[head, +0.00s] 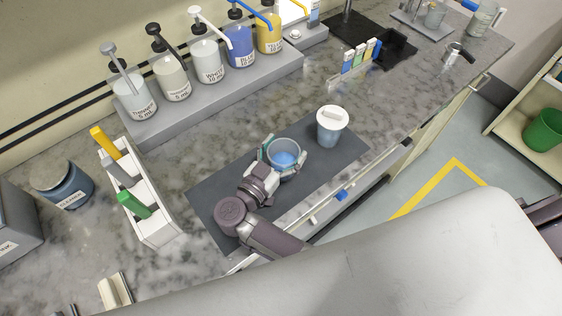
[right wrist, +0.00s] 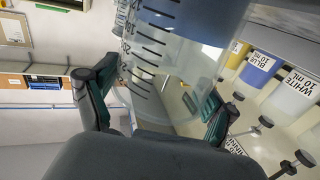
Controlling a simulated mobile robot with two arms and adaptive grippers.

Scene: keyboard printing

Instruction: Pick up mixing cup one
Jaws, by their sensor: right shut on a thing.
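A clear mixing cup (head: 284,155) with some blue liquid in it stands upright on the dark mat, or just above it; I cannot tell which. My right gripper (head: 282,156) is shut on this cup, one finger on each side of its wall. In the right wrist view the cup (right wrist: 185,55) fills the space between the fingers and shows black measuring marks. A second cup (head: 331,130), with a white lid, stands on the mat to the right, apart from the gripper. My left gripper is not in view.
The dark mat (head: 215,205) lies near the counter's front edge. Pump bottles stand on a grey riser (head: 215,105) behind. A white holder (head: 153,228) with coloured tools is at left. A small rack (head: 352,67) of coloured pieces stands behind right. Counter between is clear.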

